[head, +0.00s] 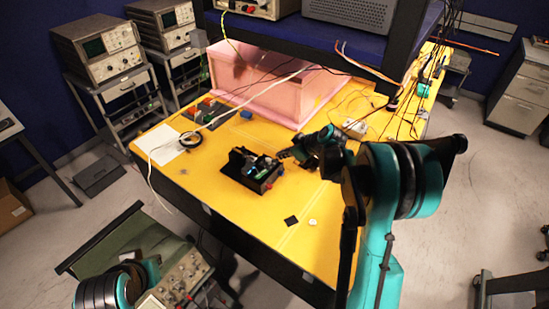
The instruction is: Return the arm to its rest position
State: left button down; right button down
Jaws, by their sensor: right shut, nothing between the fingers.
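My right arm (385,210) comes in from the lower right and reaches over the yellow table (285,218). Its gripper (285,154) is shut and empty, just above and right of a small black device (236,172) with blue and red parts. I cannot tell whether it touches the device. My left arm (108,288) shows only as a teal and black joint at the lower left. Its gripper is not in view.
A pink foam enclosure (268,95) stands at the back of the table, under a dark shelf (330,40). Loose wires hang around it. A white sheet (160,143) and black ring lie at left.

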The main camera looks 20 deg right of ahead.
jog(key=shift+s+d+r, duration=0.2)
jog(key=shift+d+r, duration=0.05)
jog(key=shift+d, duration=0.05)
jog(key=shift+a, duration=0.1)
jog(key=s+a+m+h+b, duration=0.2)
jog(key=s+a+m+b, duration=0.3)
jog(key=s+b, duration=0.75)
jog(key=s+a+f+m+h+b, duration=0.1)
jog(key=s+f, duration=0.3)
jog(key=s, duration=0.5)
jog(key=s+f+m+h+b, duration=0.2)
jog(key=s+f, duration=0.3)
jog(key=s, duration=0.4)
jog(key=shift+s+a+f+b, duration=0.25)
jog(key=shift+s+a+b, duration=0.15)
